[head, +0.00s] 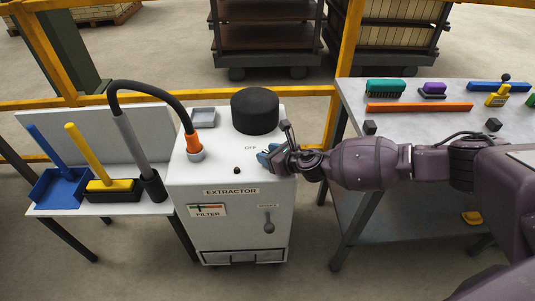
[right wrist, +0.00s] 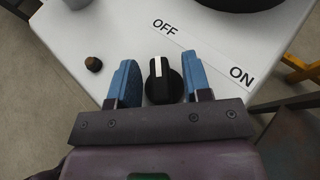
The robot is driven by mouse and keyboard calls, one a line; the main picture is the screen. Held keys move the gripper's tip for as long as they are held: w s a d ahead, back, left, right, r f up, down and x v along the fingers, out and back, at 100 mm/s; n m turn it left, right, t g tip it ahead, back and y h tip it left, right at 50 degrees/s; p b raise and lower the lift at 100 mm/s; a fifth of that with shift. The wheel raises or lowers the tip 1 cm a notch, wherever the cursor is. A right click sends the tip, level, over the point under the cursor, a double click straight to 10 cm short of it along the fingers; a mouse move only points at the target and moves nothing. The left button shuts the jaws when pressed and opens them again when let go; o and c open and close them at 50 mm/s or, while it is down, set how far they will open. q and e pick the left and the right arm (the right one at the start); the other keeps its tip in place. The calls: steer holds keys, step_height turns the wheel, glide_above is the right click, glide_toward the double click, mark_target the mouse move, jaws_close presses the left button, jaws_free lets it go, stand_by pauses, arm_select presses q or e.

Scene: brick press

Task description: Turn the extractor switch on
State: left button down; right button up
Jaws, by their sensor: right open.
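The extractor (head: 231,215) is a white cabinet in the middle of the head view, with a black round cap on top. Its switch is a black rotary knob (right wrist: 163,82) with a white pointer line, seen in the right wrist view. The pointer is directed towards the OFF end of the label (right wrist: 203,53), away from ON. My right gripper (right wrist: 160,85) is open, with one blue fingertip on each side of the knob; whether they touch it cannot be told. In the head view the right gripper (head: 270,158) hides the knob. My left gripper is not in view.
A small dark button (head: 237,170) sits on the extractor's top, left of my gripper. A black hose (head: 150,88) with an orange end rises beside it. A side table (head: 60,205) holds brushes and a dustpan. A grey workbench (head: 350,115) stands right.

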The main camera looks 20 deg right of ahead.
steer(key=shift+a, duration=0.1)
steer(key=shift+c, duration=0.3)
jaws_close()
